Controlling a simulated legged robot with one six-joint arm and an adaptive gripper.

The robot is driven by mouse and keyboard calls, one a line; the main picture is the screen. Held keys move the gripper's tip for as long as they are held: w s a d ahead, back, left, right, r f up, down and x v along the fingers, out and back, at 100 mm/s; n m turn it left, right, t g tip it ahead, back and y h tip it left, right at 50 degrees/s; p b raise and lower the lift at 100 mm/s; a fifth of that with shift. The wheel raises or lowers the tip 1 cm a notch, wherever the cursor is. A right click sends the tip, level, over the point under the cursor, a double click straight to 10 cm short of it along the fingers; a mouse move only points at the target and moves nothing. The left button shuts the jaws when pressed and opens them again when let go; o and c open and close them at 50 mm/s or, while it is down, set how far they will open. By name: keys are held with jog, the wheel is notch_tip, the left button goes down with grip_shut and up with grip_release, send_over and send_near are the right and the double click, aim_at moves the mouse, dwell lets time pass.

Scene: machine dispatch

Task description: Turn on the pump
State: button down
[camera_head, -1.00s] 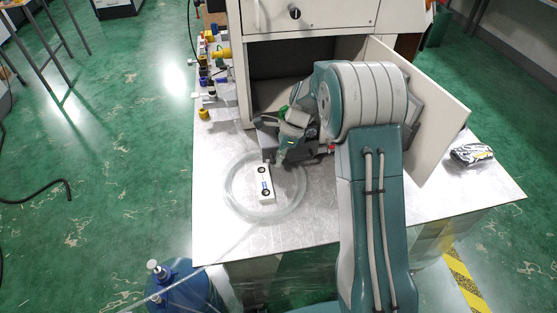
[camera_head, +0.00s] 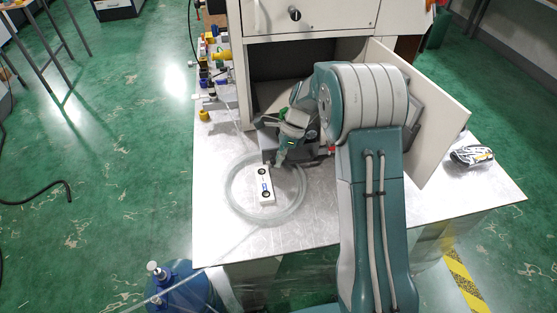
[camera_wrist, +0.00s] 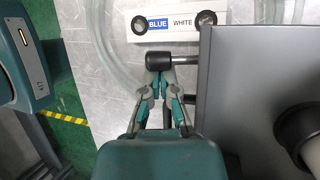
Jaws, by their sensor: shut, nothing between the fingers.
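A grey box-shaped unit (camera_wrist: 255,75), possibly the pump, fills the right of the wrist view. It also shows in the head view (camera_head: 310,155) at the cabinet opening, partly hidden by my arm. My gripper also shows in the head view (camera_head: 278,163). A white block (camera_wrist: 175,26) with two black round ends and BLUE and WHITE labels lies just beyond my fingertips.
The white block lies inside a coil of clear tubing (camera_head: 235,208) on the metal table (camera_head: 325,220). An open cabinet door (camera_head: 440,130) stands at right, with a small dark and white object (camera_head: 472,156) beyond it. Valves (camera_head: 220,75) line the cabinet's left side.

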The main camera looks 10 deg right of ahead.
jog(key=shift+r, duration=0.9)
jog(key=shift+w, duration=0.1)
jog(key=v, duration=1.1)
jog(key=shift+d+r, duration=0.2)
jog(key=shift+d, duration=0.3)
jog(key=shift+a, duration=0.1)
